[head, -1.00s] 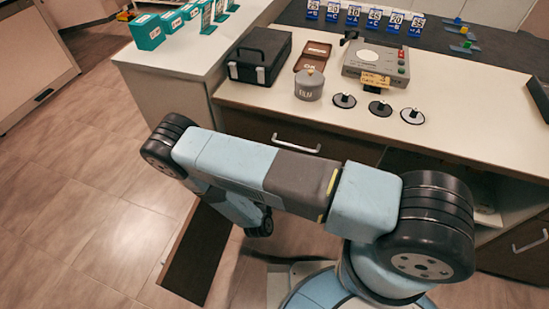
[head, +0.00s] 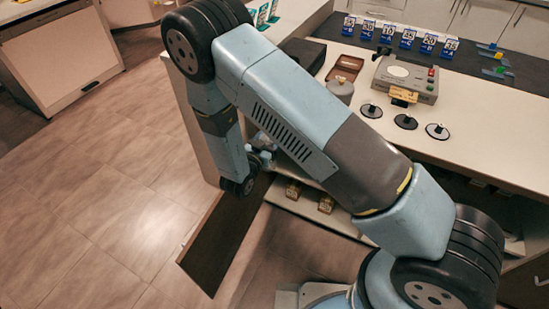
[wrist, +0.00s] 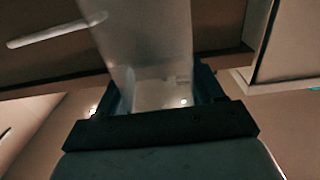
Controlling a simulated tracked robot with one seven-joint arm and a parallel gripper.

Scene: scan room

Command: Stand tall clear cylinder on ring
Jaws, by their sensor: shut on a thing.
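In the wrist view a tall, clear, pale cylinder (wrist: 150,45) stands between the two dark fingers of my gripper (wrist: 165,92), which is shut on it. Its far end runs out of the top of the picture. In the head view my gripper (head: 264,154) is small, low beside the counter front, and mostly hidden by my arm; I cannot make out the cylinder there. No ring can be told for sure. A grey device (head: 408,78) with a pale round plate (head: 398,71) on top stands on the counter.
Three dark discs with knobs (head: 405,121) lie on the counter (head: 470,122), near a grey weight (head: 340,88) and brown case (head: 347,66). Blue number cards (head: 408,38) stand behind. An open shelf (head: 310,207) holds small boxes below. A dark panel (head: 225,245) juts over the floor.

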